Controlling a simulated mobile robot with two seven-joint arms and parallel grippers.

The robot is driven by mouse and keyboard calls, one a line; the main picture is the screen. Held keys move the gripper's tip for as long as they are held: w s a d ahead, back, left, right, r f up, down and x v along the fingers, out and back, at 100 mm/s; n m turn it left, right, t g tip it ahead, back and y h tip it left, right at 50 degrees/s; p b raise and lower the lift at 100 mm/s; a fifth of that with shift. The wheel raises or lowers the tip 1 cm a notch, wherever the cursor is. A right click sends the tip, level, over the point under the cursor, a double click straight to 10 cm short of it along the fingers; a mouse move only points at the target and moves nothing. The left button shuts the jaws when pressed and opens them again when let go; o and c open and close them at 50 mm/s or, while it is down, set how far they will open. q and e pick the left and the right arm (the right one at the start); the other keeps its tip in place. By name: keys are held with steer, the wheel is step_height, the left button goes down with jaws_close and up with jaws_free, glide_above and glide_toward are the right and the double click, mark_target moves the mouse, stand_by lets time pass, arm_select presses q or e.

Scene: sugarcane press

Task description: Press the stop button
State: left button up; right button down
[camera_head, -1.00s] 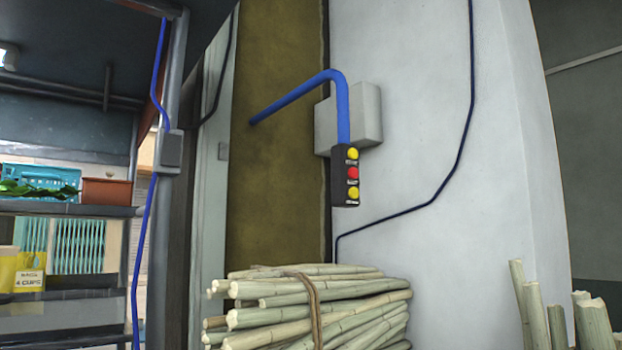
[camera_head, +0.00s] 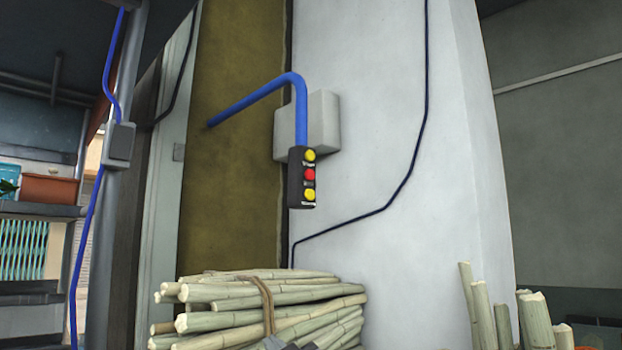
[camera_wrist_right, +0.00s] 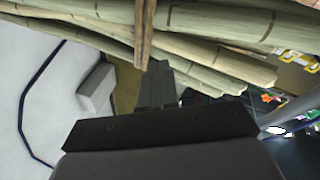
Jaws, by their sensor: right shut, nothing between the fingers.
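A black control box (camera_head: 296,180) hangs from a blue pipe (camera_head: 300,110) in front of the white wall. On its face are a yellow button (camera_head: 309,156) at the top, a red button (camera_head: 309,174) in the middle and a yellow button (camera_head: 309,194) at the bottom. Their labels are too small to read. Only the tip of my right gripper (camera_head: 279,343) shows at the bottom edge, well below the box and in front of the cane bundle. In the right wrist view the right gripper (camera_wrist_right: 156,72) is shut and empty. My left gripper is not in view.
A tied bundle of cane (camera_head: 255,305) lies below the control box; cane also spans the top of the right wrist view (camera_wrist_right: 215,30). Upright cane stalks (camera_head: 505,318) stand at the lower right. A grey wall box (camera_head: 322,125) is behind the pipe. Shelves are at left.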

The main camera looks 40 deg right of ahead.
steer(key=s+d+r+t+h, duration=0.1)
steer(key=s+d+r+t, duration=0.15)
steer(key=r, duration=0.55)
steer(key=s+d+r+t+h, duration=0.1)
steer(key=s+r, duration=0.2)
steer(key=r, duration=0.6)
steer(key=m+t+h+b, duration=0.1)
steer(key=m+t+b, duration=0.1)
glide_toward(310, 175)
steer(key=s+d+r, duration=0.3)
steer(key=s+r, duration=0.3)
steer(key=shift+a, duration=0.2)
steer(key=w+p, duration=0.3)
steer(key=w, duration=0.5)
steer(key=shift+w+a, duration=0.4)
steer(key=shift+w, duration=0.1)
steer(key=shift+w, duration=0.3)
